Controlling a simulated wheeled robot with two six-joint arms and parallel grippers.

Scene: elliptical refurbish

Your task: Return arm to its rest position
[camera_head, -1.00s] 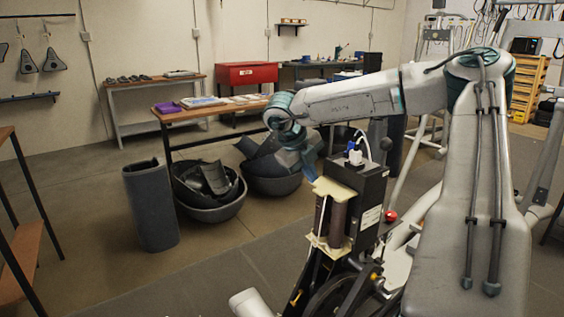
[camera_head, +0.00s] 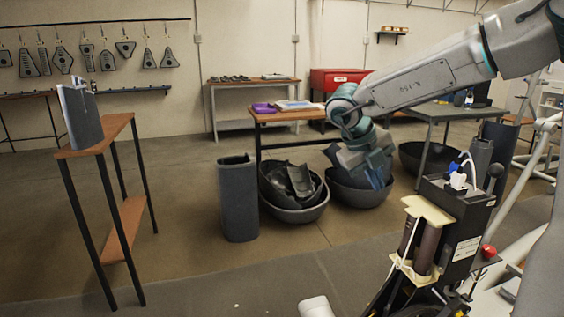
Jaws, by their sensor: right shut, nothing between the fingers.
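My right arm (camera_head: 430,82) reaches in from the upper right, with its forearm slanting down to the left. Its wrist ends in my right gripper (camera_head: 375,172), which shows in front of the dark bowls and is shut and empty. Its fingertips are small and partly lost against the bowls. Below and to the right of it stands a black boxed unit (camera_head: 462,215) with two brown cylinders in a cream frame (camera_head: 425,212). The gripper is apart from this unit. My left gripper is not in view.
A narrow wooden shelf table (camera_head: 95,147) with a grey upright piece (camera_head: 80,115) stands at left. A dark grey bin (camera_head: 238,198) and bowls of dark panels (camera_head: 296,205) stand mid-floor. A red cabinet (camera_head: 337,80) is at the back. The left foreground floor is clear.

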